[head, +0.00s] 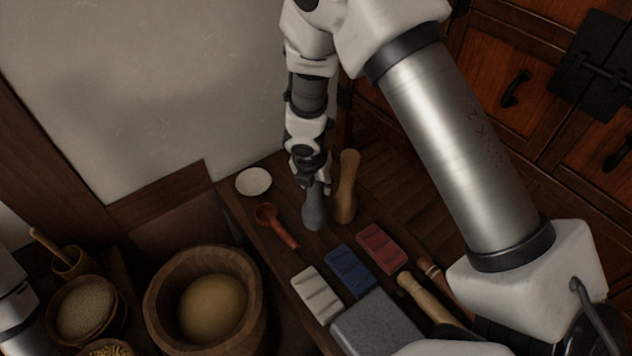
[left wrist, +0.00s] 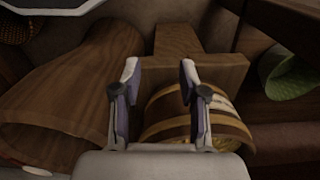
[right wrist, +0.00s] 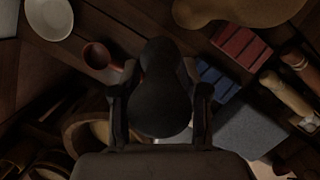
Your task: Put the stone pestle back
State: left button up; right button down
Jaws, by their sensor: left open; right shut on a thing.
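My right gripper (head: 313,184) is shut on the upper part of a dark grey stone pestle (head: 314,212), over the far part of the dark wooden bench (head: 262,217). The pestle hangs roughly upright, wide end down; I cannot tell whether it touches the bench. In the right wrist view the pestle (right wrist: 160,95) fills the space between the fingers. My left gripper (left wrist: 160,78) is open and empty in the left wrist view, above a banded wooden tub (left wrist: 222,122).
A white dish (head: 253,181) and a red ladle (head: 268,216) lie left of the pestle. White (head: 317,294), blue (head: 350,271) and red (head: 381,248) blocks and a grey stone slab (head: 378,330) lie nearer. A wooden bowl (head: 163,318) stands at lower left.

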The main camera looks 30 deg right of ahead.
jog(key=shift+w+d+r, duration=0.2)
jog(key=shift+w, duration=0.3)
jog(key=w+d+f, duration=0.2)
jog(key=w+d, duration=0.1)
jog(key=w, duration=0.3)
jog(key=w+d+f, duration=0.3)
jog(key=w, duration=0.4)
jog(key=shift+d, duration=0.2)
jog(key=shift+w+f, duration=0.1)
jog(key=shift+f, duration=0.1)
jog(key=c, duration=0.6)
grip_release()
jog(key=shift+f, duration=0.1)
jog(key=p+v, duration=0.2)
jog(key=v, duration=1)
jog(key=shift+p, duration=0.3)
